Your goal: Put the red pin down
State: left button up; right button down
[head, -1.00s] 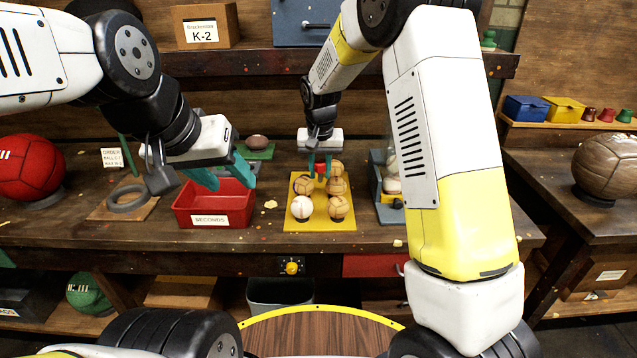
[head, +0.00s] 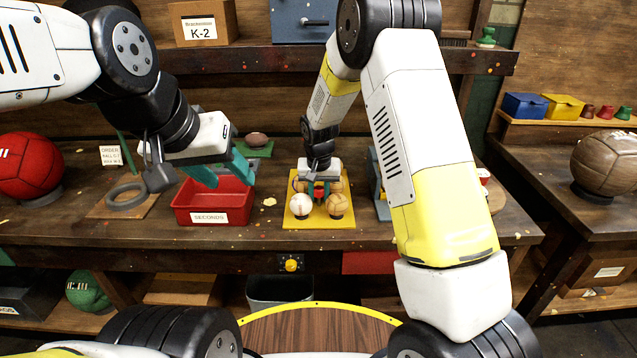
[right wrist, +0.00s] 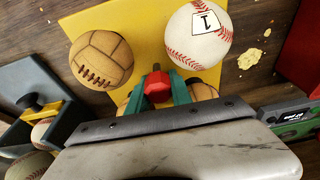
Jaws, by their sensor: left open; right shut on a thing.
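The red pin (right wrist: 157,86) is held between the teal fingertips of my right gripper (right wrist: 160,90), which is shut on it. In the head view this gripper (head: 319,190) is low over the yellow board (head: 292,223), among the balls. A white ball with red stitching (right wrist: 198,35) and a tan laced ball (right wrist: 100,60) sit on the board in front of the gripper. More tan balls are partly hidden behind the fingers. I cannot tell whether the pin touches the board. My left gripper (head: 226,170) is open and empty above the red SECONDS tray (head: 210,215).
A grey ring (head: 125,197) on a wooden board and a red ball (head: 30,165) are at the left. A blue-grey stand (head: 381,208) is right of the yellow board, partly hidden by my right arm.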

jog(key=c, duration=1.1)
grip_release()
jog(key=shift+f, duration=0.1)
jog(key=shift+c, duration=0.2)
